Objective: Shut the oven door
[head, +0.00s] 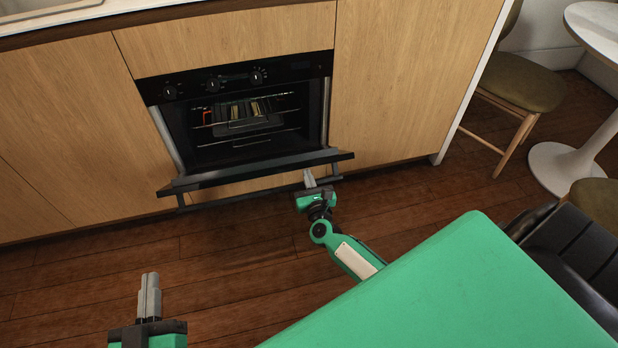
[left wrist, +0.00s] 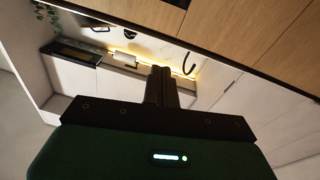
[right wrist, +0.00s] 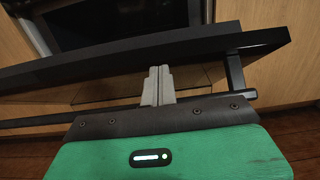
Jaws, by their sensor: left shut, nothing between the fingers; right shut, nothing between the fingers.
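The oven (head: 240,112) is built into the wooden cabinet front. Its black door (head: 256,170) is hinged at the bottom and hangs open, tilted out toward me, with a bar handle along its outer edge. The door also fills the upper part of the right wrist view (right wrist: 150,55). My right gripper (head: 309,179) is shut and empty, close to the right end of the door's outer edge; I cannot tell whether it touches. My left gripper (head: 150,283) is shut and empty, low at the left, well apart from the door.
Wooden cabinet fronts (head: 410,75) flank the oven, with a countertop (head: 130,8) above. A chair (head: 520,85) and a white round table (head: 600,30) stand at the right. The wooden floor (head: 80,275) before the oven is clear.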

